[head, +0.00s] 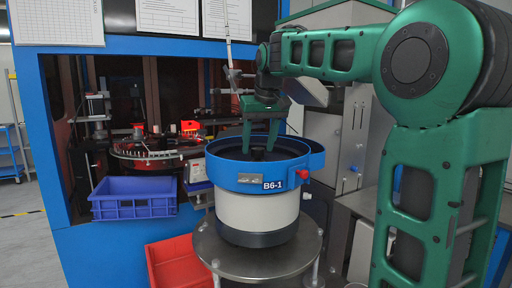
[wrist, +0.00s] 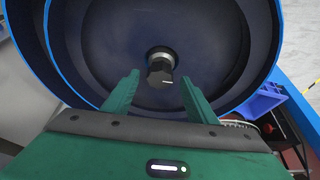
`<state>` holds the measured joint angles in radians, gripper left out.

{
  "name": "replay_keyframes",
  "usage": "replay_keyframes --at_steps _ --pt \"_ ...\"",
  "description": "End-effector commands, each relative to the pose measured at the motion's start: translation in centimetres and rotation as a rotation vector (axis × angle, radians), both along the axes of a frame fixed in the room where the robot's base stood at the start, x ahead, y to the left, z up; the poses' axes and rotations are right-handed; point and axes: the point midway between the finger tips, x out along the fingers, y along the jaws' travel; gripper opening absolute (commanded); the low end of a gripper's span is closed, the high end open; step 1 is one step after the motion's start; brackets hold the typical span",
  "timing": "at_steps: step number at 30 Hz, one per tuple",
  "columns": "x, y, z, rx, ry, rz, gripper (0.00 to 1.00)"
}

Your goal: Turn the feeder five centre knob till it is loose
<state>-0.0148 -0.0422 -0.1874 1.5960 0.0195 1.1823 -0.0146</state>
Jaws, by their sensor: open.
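The feeder (head: 232,180) is a round bowl with a blue rim and a white body, labelled B6-1, standing on a round metal table. In the wrist view its dark bowl (wrist: 105,50) fills the upper part. The black centre knob (wrist: 160,72) stands on a metal collar in the middle of the bowl. In the head view the rim and fingers mostly hide the knob. My green gripper (head: 260,146) points down into the bowl. In the wrist view my gripper (wrist: 162,90) is open, with its fingers either side of the knob and apart from it.
A blue crate (head: 134,207) sits left of the feeder. A red bin (head: 172,262) lies low beside the metal table (head: 260,262). Behind, a blue-framed machine (head: 52,130) holds a rotary unit. A red knob (head: 304,174) sticks out from the feeder's right side.

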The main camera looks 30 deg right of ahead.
Motion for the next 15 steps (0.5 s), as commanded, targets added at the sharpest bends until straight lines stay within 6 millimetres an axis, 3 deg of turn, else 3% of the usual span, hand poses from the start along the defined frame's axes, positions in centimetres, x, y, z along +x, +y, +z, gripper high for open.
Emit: replay_keyframes --at_steps 15 --pt "-3.0 0.5 7.8 -0.001 -0.003 0.000 0.52"
